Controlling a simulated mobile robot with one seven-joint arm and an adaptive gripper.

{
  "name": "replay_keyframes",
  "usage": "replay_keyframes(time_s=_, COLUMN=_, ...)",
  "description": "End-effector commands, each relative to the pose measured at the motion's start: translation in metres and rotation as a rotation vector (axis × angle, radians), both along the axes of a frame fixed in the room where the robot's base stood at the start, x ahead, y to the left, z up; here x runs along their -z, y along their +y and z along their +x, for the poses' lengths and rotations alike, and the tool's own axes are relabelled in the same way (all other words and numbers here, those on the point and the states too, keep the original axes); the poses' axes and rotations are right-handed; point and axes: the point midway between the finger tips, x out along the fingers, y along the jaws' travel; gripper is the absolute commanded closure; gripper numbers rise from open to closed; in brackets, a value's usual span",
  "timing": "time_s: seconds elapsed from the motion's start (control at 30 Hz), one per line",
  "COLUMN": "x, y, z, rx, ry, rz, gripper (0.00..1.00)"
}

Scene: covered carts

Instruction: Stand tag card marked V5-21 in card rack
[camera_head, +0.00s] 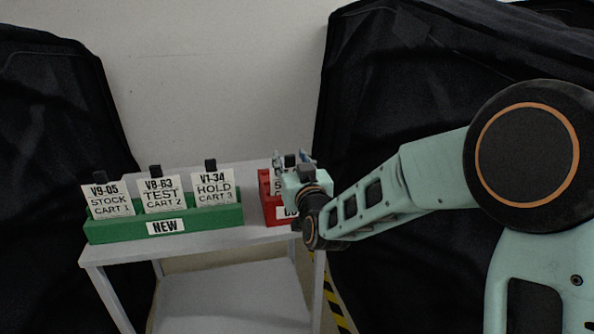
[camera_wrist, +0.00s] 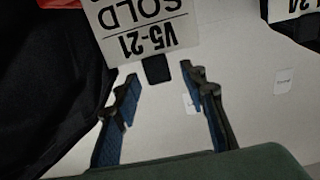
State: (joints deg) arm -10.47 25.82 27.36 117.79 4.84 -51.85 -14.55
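The white tag card marked V5-21 SOLD (camera_wrist: 140,25) appears upside down at the top of the wrist view, with a black tab (camera_wrist: 156,69) on its edge. My gripper (camera_wrist: 161,74) is open, its two fingertips on either side of the tab with gaps showing. In the head view my gripper (camera_head: 293,160) is over the red rack (camera_head: 265,198) and hides most of it and its card. The green card rack marked NEW (camera_head: 110,230) holds upright cards V9-05 (camera_head: 107,199), V8-63 (camera_head: 160,194) and V1-34 (camera_head: 214,188).
Both racks stand on a light grey cart (camera_head: 225,238) with a lower shelf. Black covered carts stand at left (camera_head: 50,150) and right (camera_head: 400,90). A yellow-black stripe (camera_head: 335,305) marks the floor beside the cart.

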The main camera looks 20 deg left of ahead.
Motion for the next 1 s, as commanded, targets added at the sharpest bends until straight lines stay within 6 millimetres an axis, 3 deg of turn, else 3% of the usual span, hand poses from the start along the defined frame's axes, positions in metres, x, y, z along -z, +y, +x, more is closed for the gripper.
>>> replay_keyframes(time_s=0.5, x=-0.001, y=-0.049, z=-0.078, rx=0.001, ry=-0.002, rz=-0.001, gripper=0.61)
replay_keyframes(time_s=0.7, x=0.000, y=-0.056, z=-0.090, rx=0.001, ry=-0.001, rz=0.000, gripper=0.61)
replay_keyframes(time_s=1.0, x=0.000, y=-0.057, z=-0.092, rx=0.001, ry=-0.001, rz=0.001, gripper=0.61)
